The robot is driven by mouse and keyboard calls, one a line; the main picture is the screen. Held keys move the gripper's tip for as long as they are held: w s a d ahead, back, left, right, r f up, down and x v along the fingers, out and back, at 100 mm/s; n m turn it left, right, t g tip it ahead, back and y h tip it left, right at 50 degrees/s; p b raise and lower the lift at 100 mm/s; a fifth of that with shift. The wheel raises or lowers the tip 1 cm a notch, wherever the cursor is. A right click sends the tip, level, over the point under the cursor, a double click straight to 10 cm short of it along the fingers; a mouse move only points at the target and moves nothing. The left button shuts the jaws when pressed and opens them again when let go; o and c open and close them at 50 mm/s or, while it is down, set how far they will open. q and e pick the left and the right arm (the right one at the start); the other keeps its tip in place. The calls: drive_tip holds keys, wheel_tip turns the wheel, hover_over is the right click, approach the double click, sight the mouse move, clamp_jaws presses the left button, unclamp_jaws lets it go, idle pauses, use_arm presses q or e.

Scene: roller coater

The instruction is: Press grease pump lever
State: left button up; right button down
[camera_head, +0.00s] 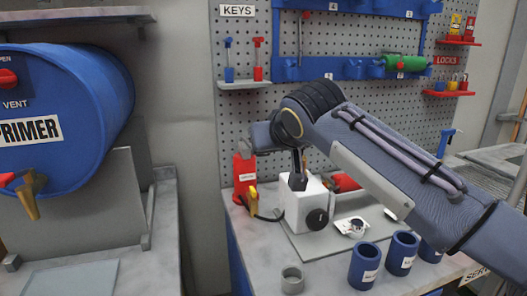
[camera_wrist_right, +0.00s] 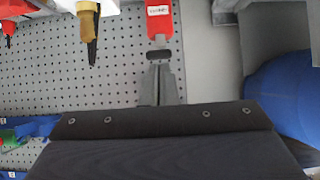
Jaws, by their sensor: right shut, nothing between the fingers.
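A red upright device with a small white label (camera_head: 244,168), likely the grease pump, stands at the back left of the bench. A yellow part (camera_head: 253,197) shows low on its right side. In the right wrist view the red device (camera_wrist_right: 160,18) has a dark handle-like end (camera_wrist_right: 160,54) facing my fingers; I cannot tell for sure that this is the lever. My right gripper (camera_wrist_right: 160,72) is shut and empty, its fingertips close to that end; contact is not clear. In the head view its fingers are largely hidden. My left gripper is not in view.
A white box with a black knob (camera_head: 317,219) stands right of the red device, under my arm. Several blue cups (camera_head: 364,268) and a grey ring (camera_head: 292,280) are at the front. A blue primer drum (camera_head: 100,105) is at left. A pegboard (camera_head: 284,20) stands behind.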

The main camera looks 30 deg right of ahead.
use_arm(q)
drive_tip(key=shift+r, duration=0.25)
use_arm(e)
drive_tip(key=v, duration=0.5)
drive_tip(key=shift+w+r, duration=0.15)
drive_tip(key=shift+r, duration=0.1)
idle(1.9)
